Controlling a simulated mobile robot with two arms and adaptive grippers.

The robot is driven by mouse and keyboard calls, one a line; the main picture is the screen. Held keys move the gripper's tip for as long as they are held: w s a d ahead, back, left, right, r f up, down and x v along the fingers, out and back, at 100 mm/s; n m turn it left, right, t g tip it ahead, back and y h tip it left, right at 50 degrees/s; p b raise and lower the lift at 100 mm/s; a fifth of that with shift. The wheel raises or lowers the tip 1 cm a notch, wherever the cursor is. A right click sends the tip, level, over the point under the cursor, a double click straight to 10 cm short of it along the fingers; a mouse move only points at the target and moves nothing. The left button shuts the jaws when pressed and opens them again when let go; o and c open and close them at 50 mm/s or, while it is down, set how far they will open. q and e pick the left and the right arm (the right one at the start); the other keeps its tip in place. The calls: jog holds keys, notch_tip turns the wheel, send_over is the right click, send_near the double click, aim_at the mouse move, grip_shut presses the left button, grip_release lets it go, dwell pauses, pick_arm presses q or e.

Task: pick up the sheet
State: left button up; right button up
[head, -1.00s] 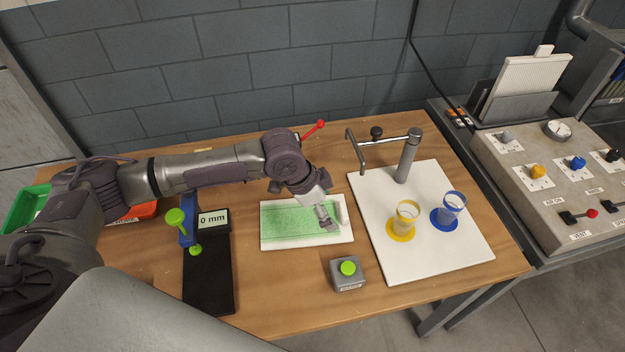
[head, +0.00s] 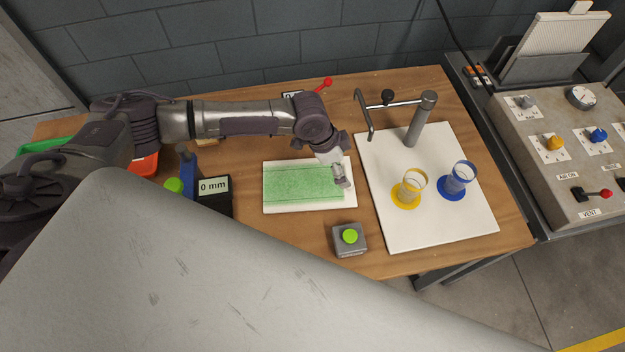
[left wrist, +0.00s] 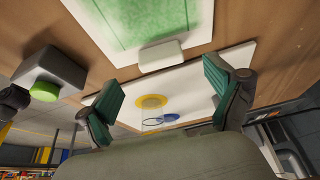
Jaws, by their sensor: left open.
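A flat white sheet (head: 300,207) with a speckled green face (head: 300,183) lies on the wooden table, left of the white board. A small white block (left wrist: 160,56) sits at its right end. My left gripper (head: 343,180) is at that end, pointing down. In the left wrist view my left gripper (left wrist: 163,82) is open, with the block between the lines of its two green-padded fingers and nothing visibly held. I cannot tell whether it touches the block. My right gripper is out of view.
A white board (head: 440,225) carries a metal stand (head: 418,120), a yellow-based cup (head: 410,188) and a blue-based cup (head: 456,182). A grey box with a green button (head: 349,238) stands in front. A "0 mm" gauge (head: 214,187) is left. A ribbed white panel (head: 555,42) stands in a rack.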

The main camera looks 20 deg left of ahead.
aim_at(348, 173)
pick_arm(q)
jog(key=shift+p+x, duration=0.6)
jog(key=shift+x, duration=1.8)
jog(key=shift+r, duration=0.1)
jog(key=c, duration=1.3)
jog(key=shift+w+r, duration=0.1)
